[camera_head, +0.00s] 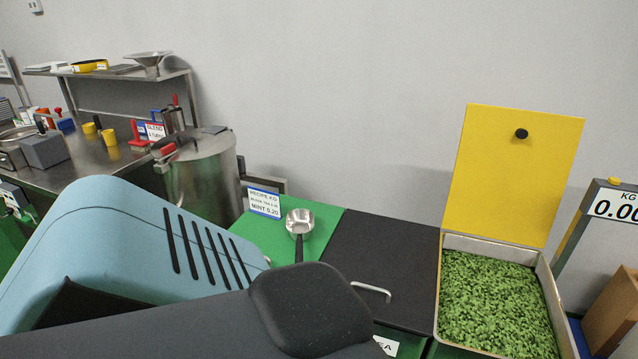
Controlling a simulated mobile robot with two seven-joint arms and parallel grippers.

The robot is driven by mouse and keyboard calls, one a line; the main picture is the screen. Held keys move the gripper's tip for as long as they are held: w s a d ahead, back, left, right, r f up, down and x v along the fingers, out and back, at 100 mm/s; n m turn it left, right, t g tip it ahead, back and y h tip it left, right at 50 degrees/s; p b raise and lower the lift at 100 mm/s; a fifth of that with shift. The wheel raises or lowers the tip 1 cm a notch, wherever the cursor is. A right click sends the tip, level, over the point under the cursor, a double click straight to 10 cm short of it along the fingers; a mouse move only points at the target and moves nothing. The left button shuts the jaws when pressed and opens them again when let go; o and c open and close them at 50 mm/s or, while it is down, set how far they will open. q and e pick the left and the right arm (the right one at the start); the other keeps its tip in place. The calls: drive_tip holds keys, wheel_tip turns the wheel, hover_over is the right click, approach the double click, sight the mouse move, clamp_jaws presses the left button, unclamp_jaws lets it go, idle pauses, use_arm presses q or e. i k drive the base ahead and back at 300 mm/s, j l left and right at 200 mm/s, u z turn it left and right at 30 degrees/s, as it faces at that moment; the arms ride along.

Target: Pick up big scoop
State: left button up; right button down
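A metal scoop (300,222) with a round, shiny bowl lies on the green surface (325,217) in the middle of the head view. Its dark handle (299,247) points toward me, and its near end is hidden behind a dark arm part of mine. It is the only scoop I can make out, so its size cannot be compared with another. Neither of my grippers shows in this view.
A black lid (385,255) with a pale handle lies right of the scoop. Further right, an open bin (441,290) with a raised yellow lid (512,170) holds green leaves. A mint recipe sign (264,202) stands behind left. A steel pot (205,180) stands further left.

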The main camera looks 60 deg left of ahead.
sight(300, 222)
drive_tip(key=u, duration=2.1)
